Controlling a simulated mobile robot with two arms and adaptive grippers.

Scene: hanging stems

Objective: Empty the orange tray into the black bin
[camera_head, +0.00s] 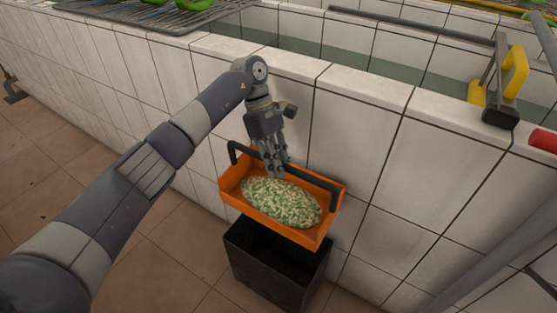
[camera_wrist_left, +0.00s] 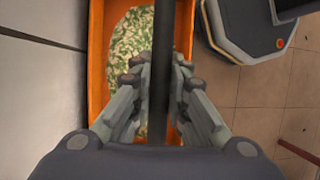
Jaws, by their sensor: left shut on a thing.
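The orange tray (camera_head: 236,182) hangs in the air above the black bin in the head view, next to the white tiled wall. A heap of green and white bits (camera_head: 282,202) lies in it. A dark handle (camera_head: 300,176) arches over the tray. My left gripper (camera_head: 277,172) is shut on this handle; in the left wrist view the handle (camera_wrist_left: 161,60) runs between the two fingers (camera_wrist_left: 160,88). The tray's orange side (camera_wrist_left: 97,60) shows there too. The black bin (camera_head: 262,262) stands on the floor under the tray, its opening partly covered by the tray. My right gripper is not in view.
The white tiled wall (camera_head: 365,135) stands close behind the tray and bin. A yellow-and-black tool (camera_head: 500,88) and a red object (camera_head: 543,140) sit on its top at the right. A dark grate (camera_head: 150,14) lies at the upper left. Floor (camera_head: 170,262) left of the bin is clear.

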